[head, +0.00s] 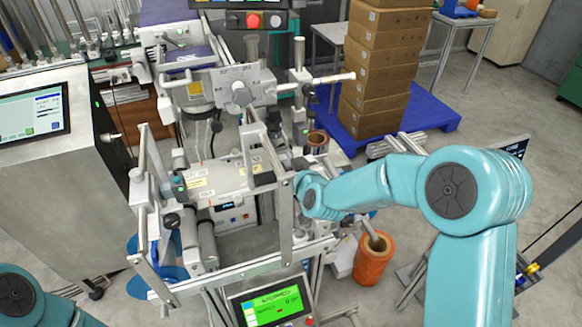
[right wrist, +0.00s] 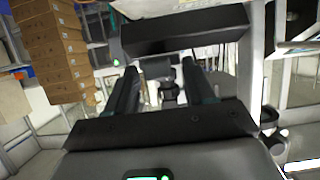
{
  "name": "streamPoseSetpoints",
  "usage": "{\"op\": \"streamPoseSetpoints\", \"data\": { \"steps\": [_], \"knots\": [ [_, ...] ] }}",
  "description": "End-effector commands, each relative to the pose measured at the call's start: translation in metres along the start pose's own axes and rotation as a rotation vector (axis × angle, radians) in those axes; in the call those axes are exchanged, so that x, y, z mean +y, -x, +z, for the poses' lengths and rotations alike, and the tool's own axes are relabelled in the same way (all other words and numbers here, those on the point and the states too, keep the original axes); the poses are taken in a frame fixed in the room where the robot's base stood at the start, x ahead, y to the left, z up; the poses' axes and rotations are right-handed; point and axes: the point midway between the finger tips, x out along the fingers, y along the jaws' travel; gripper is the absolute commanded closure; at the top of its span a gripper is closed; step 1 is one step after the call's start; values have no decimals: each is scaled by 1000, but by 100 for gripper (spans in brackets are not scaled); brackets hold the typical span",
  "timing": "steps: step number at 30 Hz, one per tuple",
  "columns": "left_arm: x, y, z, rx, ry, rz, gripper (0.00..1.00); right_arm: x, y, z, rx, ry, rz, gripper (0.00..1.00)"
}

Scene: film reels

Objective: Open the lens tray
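A pale metal machine (head: 225,180) with a frame, knobs and rollers fills the middle of the head view. I cannot tell which part of it is the lens tray. My right arm reaches in from the right, and my right gripper (head: 276,178) is at the machine's front right, its fingers largely hidden among the frame bars. In the right wrist view the two dark fingers of this gripper (right wrist: 162,88) stand apart. A small dark knob-like part (right wrist: 170,92) shows between them; no contact is visible. Only a teal link of my left arm shows at bottom left.
An orange roll (head: 374,261) stands on the floor right of the machine. Stacked cardboard boxes (head: 378,70) rest on a blue pallet (head: 432,118) behind. A cabinet with a screen (head: 50,165) stands at left. A green display (head: 270,308) is at the front. Floor at right is partly clear.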

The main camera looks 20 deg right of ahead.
Motion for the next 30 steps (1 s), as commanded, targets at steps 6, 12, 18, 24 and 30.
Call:
{"op": "streamPoseSetpoints", "data": {
  "steps": [6, 12, 18, 24, 30],
  "knots": [
    [0, 0, 0, 0, 0, 0, 57, 0, 4, -8, 2, 0, 1, 47],
    [2, 5, 0, 0, 0, 0, 57, 0, 21, -51, 7, -2, 1, 47],
    [8, 22, 0, 0, 0, 0, 57, 0, 43, -105, 5, -2, 0, 47],
    [17, 47, 1, 0, 0, 0, 57, 0, 63, -153, 3, -1, -1, 47],
    [23, 63, 1, 0, 0, 0, 57, 0, 74, -180, 1, -1, -1, 47]
  ]
}}
